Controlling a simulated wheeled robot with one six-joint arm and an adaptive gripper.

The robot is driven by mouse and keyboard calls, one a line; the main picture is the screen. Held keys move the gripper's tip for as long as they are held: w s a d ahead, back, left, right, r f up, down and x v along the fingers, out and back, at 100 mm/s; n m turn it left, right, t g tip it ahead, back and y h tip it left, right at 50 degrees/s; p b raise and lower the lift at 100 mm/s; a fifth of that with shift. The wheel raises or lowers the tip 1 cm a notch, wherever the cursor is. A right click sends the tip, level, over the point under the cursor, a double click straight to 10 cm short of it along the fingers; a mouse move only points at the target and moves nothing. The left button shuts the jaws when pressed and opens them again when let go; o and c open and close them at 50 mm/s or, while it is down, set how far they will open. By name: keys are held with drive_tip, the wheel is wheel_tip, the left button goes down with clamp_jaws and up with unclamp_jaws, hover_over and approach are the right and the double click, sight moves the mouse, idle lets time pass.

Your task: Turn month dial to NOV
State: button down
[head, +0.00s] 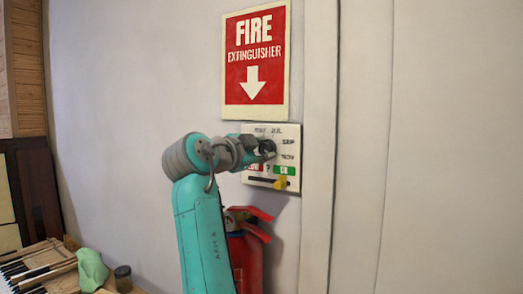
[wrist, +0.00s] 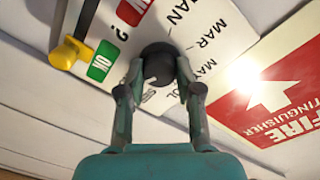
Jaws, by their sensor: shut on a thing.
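The month dial is a round black knob (head: 268,147) on a white panel (head: 291,131) on the wall. Month labels surround it; SEP and what looks like NOV sit to its right in the head view. In the wrist view, JAN, MAR and MAY read to the right of the knob (wrist: 157,55), and labels below it are partly covered by my fingers. My gripper (wrist: 159,70) is shut on the knob, one finger on each side. In the head view my gripper (head: 258,150) reaches it from the left and hides part of the panel. I cannot tell which month the knob points to.
The panel also has a red label (wrist: 132,10), a green OK label (wrist: 103,60) and a yellow slider handle (head: 281,183) close below the dial. A fire extinguisher sign (head: 256,60) hangs above. A red extinguisher (head: 246,255) stands below, beside my arm.

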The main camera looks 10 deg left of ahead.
drive_tip(key=c, duration=0.8)
unclamp_jaws()
drive_tip(key=shift+o, duration=0.2)
drive_tip(key=shift+s, duration=0.1)
drive_tip(key=v, duration=1.1)
drive_tip(key=shift+s+a, duration=0.2)
drive_tip(key=shift+s, duration=0.15)
